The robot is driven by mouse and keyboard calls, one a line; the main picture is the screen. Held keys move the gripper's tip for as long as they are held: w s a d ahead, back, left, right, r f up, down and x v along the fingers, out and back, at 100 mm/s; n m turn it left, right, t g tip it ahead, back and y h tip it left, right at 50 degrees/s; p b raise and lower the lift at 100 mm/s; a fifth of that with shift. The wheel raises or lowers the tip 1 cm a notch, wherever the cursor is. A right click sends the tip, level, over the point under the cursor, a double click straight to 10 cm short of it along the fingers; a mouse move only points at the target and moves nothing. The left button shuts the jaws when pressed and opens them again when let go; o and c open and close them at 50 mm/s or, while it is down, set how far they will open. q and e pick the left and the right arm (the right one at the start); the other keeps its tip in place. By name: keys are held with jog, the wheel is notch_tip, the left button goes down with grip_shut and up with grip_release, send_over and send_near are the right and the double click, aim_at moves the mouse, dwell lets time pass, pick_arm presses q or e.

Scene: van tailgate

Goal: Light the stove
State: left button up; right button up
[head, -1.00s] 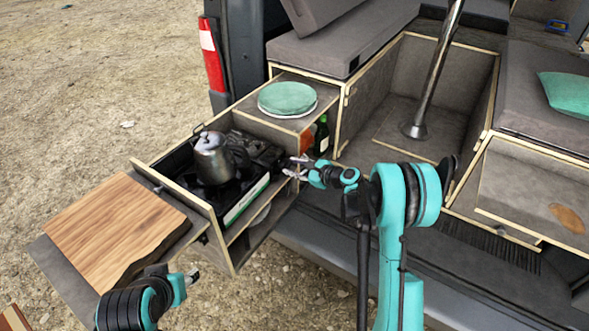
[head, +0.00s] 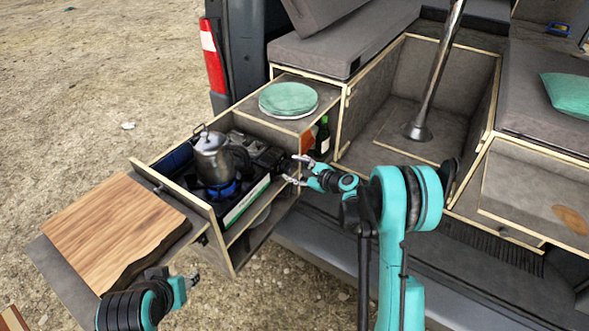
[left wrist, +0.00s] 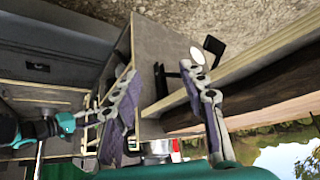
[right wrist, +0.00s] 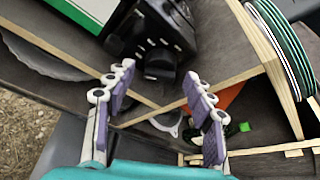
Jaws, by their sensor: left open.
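The camping stove (head: 244,202) sits in the pulled-out drawer, with a metal pot (head: 211,160) upright on it. A blue flame (head: 222,190) shows under the pot. The stove's black knob (right wrist: 160,62) shows in the right wrist view, ahead of the fingertips and apart from them. My right gripper (head: 293,170) is open and empty beside the stove's right end; its spread fingers also show in the right wrist view (right wrist: 155,88). My left gripper (head: 194,281) is open and empty, low in front of the wooden board; its fingers show in the left wrist view (left wrist: 160,80).
The wooden board (head: 115,230) lies on the drawer's left end. A teal plate stack (head: 287,98) sits on the shelf behind the stove. A green bottle (head: 322,136) stands in the compartment near my right gripper. Open ground lies left of the van.

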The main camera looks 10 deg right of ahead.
jog(key=v, duration=1.2)
jog(key=shift+r, duration=0.1)
dwell(0.8)
